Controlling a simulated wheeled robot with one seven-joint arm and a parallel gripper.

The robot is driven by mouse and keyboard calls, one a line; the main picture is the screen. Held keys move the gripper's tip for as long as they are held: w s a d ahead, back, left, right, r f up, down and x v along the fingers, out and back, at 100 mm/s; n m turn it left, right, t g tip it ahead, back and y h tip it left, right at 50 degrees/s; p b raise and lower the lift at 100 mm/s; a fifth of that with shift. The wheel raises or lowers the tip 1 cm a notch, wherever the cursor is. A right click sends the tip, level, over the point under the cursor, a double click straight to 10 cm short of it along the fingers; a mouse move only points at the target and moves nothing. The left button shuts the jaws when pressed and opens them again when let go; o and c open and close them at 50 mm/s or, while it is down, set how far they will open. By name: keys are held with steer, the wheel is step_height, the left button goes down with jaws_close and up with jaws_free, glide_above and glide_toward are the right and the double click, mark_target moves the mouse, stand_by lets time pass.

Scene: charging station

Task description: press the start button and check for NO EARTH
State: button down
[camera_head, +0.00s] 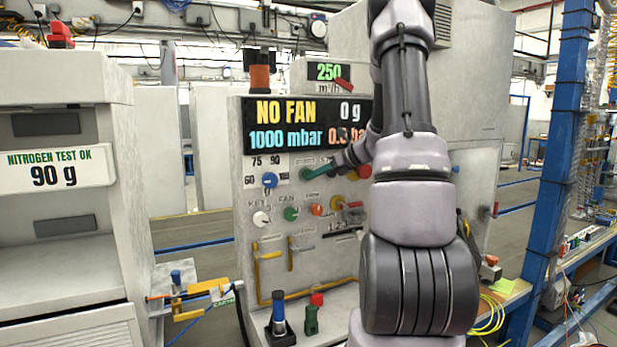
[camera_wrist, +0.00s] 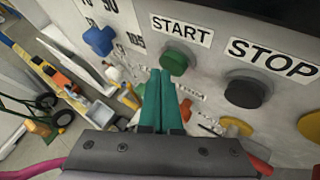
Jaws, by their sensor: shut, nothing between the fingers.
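The display (camera_head: 305,126) on the station panel reads "NO FAN", "0 g" and "1000 mbar", with a red value partly covered by my arm. In the wrist view the green start button (camera_wrist: 174,62) sits under the "START" label (camera_wrist: 181,29). My gripper (camera_head: 304,174) reaches in from the right to the panel just under the display. Its teal fingers (camera_wrist: 160,72) are shut and empty, with their tips just left of and below the start button. I cannot tell whether they touch it. The dark stop button (camera_wrist: 246,92) is to the right, under "STOP".
A blue knob (camera_head: 270,180) and several coloured knobs and yellow handles lie on the panel below. A small "250" display (camera_head: 327,72) sits above. A "NITROGEN TEST OK 90 g" unit (camera_head: 55,168) stands at left. A blue post (camera_head: 562,150) rises at right.

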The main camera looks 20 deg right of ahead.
steer(key=shift+w, duration=0.5)
stand_by(0.4)
steer(key=shift+s, duration=0.9)
steer(key=shift+s, duration=0.1)
steer(key=s, duration=0.4)
steer(key=shift+s, duration=0.4)
stand_by(0.5)
